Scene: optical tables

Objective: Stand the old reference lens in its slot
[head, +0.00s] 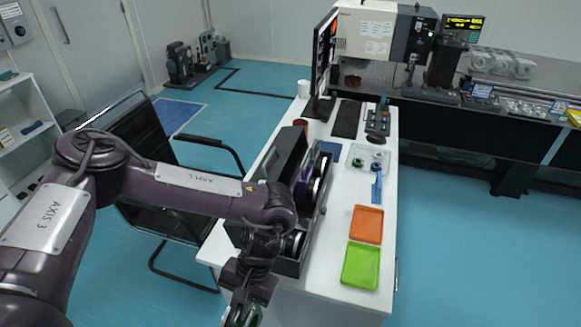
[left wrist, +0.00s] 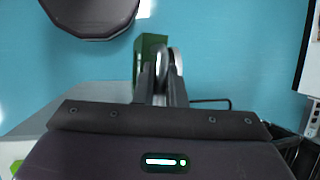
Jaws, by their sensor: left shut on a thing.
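My left gripper (head: 243,312) is at the bottom edge of the head view, below and in front of the desk's near end. It is shut on a dark green, glassy-edged thing, taken as the old reference lens (head: 254,317), which is mostly cut off by the frame. In the left wrist view the fingers (left wrist: 162,82) are close together, with the green lens (left wrist: 150,48) beyond them. The open dark lens case (head: 318,215) stands on the desk. Several round lenses (head: 312,180) stand upright in it. My forearm hides part of the case, and I cannot tell which slot is empty.
The white desk (head: 340,285) carries an orange tray (head: 367,225), a green tray (head: 361,266), a clear tray (head: 358,158) with small items, a blue tool (head: 376,188), a keyboard (head: 346,118) and a monitor (head: 325,55). A black chair (head: 130,145) stands left. Floor right of the desk is clear.

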